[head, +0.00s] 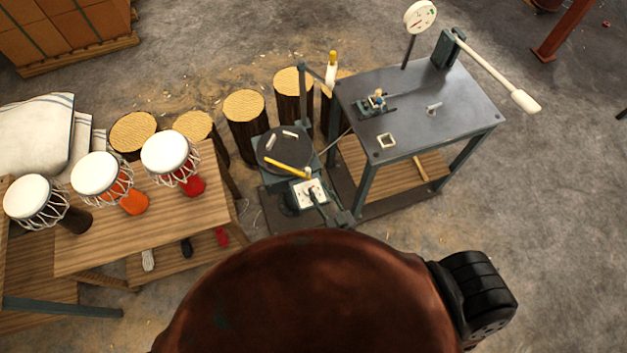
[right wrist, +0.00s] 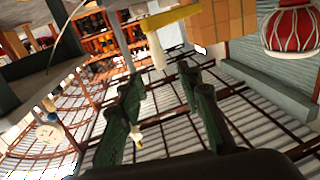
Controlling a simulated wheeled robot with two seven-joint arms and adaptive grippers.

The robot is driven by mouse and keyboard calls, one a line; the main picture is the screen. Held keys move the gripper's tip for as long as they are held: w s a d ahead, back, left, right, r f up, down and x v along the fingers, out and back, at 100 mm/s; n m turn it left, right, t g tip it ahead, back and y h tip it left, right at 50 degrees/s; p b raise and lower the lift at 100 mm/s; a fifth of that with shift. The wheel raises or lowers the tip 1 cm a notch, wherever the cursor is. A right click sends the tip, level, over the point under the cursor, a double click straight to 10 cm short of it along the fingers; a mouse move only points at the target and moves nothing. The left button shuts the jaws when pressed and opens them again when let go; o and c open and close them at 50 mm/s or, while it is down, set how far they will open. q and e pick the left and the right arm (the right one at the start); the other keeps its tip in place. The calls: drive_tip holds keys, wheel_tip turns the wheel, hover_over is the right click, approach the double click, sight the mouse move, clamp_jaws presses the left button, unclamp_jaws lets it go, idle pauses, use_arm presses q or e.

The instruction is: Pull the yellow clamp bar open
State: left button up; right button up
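The yellow clamp bar (head: 287,170) lies across the front of a dark round plate (head: 266,152) on a small machine. In the right wrist view a yellow bar (right wrist: 160,20) crosses the top, beyond the fingertips. My right gripper (right wrist: 160,78) is open, with its two dark green fingers well apart and nothing between them that I can see held. The bar shows no contact with the fingers. I cannot make out the right gripper's fingers in the head view. My left gripper does not show.
A white panel (head: 309,193) sits just in front of the plate. A grey metal table (head: 450,105) with a long white-ended lever (head: 500,78) stands to the right. Several drums stand on a wooden bench (head: 110,240) at left. Log stumps (head: 246,112) stand behind. Floor at right is clear.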

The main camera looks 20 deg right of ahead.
drive_tip(key=shift+s+d, duration=0.15)
drive_tip(key=shift+s, duration=0.65)
drive_tip(key=shift+c, duration=0.6)
